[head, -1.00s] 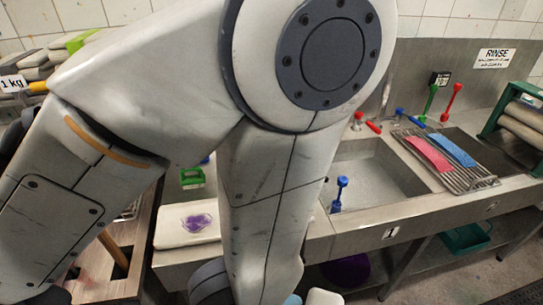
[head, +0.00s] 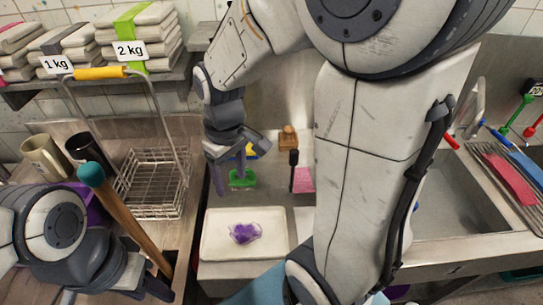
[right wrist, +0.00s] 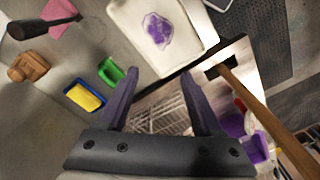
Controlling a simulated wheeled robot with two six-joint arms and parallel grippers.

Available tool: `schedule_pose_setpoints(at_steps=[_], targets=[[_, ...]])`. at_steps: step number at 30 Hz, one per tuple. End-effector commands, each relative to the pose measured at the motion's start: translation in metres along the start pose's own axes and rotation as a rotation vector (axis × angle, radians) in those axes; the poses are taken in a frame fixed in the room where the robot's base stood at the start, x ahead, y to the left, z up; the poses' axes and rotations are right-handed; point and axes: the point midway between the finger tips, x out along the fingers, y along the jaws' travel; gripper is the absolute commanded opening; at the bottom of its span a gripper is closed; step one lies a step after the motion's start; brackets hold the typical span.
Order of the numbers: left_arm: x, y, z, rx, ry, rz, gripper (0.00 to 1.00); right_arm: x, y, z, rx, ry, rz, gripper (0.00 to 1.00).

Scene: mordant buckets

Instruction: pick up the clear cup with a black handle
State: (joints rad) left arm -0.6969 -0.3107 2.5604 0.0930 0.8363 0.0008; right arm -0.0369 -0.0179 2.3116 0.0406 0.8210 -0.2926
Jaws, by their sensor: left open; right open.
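I cannot make out a clear cup in either view. A black handle (head: 294,172) stands out beside a pink patch at the back of the counter, and it also shows in the right wrist view (right wrist: 45,25); whether a clear cup joins it I cannot tell. My left gripper (head: 155,280) is open at the lower left, partly cut off.
A white tray (head: 217,247) bears a purple blob. A wire basket (head: 153,190), a cream mug (head: 42,157), a dark mug (head: 85,150) and a wooden pole (head: 130,220) stand left. A steel sink (head: 450,215) lies right. A brown block (right wrist: 28,67) and blue-yellow sponge (right wrist: 84,97) are nearby.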

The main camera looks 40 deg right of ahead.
Motion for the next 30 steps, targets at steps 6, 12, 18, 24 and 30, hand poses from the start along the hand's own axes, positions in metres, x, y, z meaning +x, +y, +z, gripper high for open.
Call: schedule_pose_setpoints(at_steps=[6, 12, 18, 24, 30], targets=[[-0.020, 0.002, -0.001, -0.001, 0.000, 0.000, 0.50, -0.007, 0.129, 0.010, 0.205, -0.021, 0.023, 0.67], [-0.025, 0.002, -0.002, -0.001, 0.000, 0.000, 0.50, -0.004, 0.182, 0.030, 0.278, -0.031, 0.030, 0.67], [-0.029, 0.002, -0.002, -0.001, 0.000, 0.000, 0.50, 0.016, 0.190, 0.035, 0.288, -0.036, 0.028, 0.67], [-0.032, 0.002, -0.002, -0.001, 0.000, 0.000, 0.50, 0.044, 0.190, 0.035, 0.286, -0.036, 0.028, 0.67], [-0.038, 0.003, -0.002, -0.002, 0.000, 0.000, 0.50, 0.057, 0.190, 0.035, 0.286, -0.035, 0.028, 0.67]])
